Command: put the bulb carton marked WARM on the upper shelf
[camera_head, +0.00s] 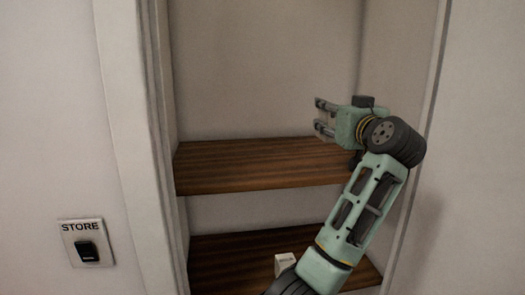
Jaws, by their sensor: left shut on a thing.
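My left gripper (321,117) is above the upper shelf (230,170), near the back of the recess, with its fingers pointing left. It is shut on a small pale thing that hardly stands out from the pale wall behind it, and I cannot read any marking on it. A small white box (284,263) stands on the lower shelf (225,262), partly hidden by my left arm. I cannot read a marking on it, so I cannot tell which is the carton marked WARM. My right gripper is not in view.
The visible top of the upper shelf is bare. The recess has a pale frame (125,120) on the left and a side wall on the right, close to my left arm. A switch plate marked STORE (73,235) is on the wall at left.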

